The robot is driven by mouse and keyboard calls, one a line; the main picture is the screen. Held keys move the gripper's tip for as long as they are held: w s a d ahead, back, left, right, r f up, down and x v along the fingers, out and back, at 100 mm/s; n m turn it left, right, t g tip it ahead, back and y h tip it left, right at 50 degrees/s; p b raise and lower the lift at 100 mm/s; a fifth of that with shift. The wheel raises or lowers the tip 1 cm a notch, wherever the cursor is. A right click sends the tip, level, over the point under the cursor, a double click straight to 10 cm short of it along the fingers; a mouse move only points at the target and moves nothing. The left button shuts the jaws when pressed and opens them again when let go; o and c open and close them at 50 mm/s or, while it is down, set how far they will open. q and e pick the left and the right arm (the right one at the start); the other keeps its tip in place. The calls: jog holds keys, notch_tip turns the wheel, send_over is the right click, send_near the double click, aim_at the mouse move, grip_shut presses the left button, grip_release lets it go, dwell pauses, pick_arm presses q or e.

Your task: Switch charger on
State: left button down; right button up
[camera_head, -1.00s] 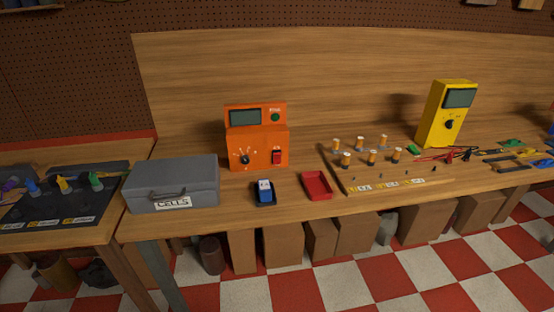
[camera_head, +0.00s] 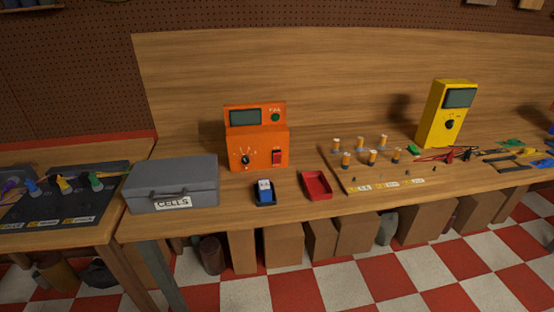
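The orange charger (camera_head: 262,138) stands upright on the wooden bench, left of the middle. It has a dark grey-green display (camera_head: 245,117), a green round button or lamp (camera_head: 275,117), a black knob (camera_head: 245,160) with white marks around it, and a red switch (camera_head: 277,157) at its lower right. The display looks blank. The switch position is too small to tell. Neither of my grippers shows in the head view.
Several orange-topped cylinders (camera_head: 372,157) stand on a board to the right. A yellow meter (camera_head: 446,113) stands behind. A strip at the bench's front edge is clear.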

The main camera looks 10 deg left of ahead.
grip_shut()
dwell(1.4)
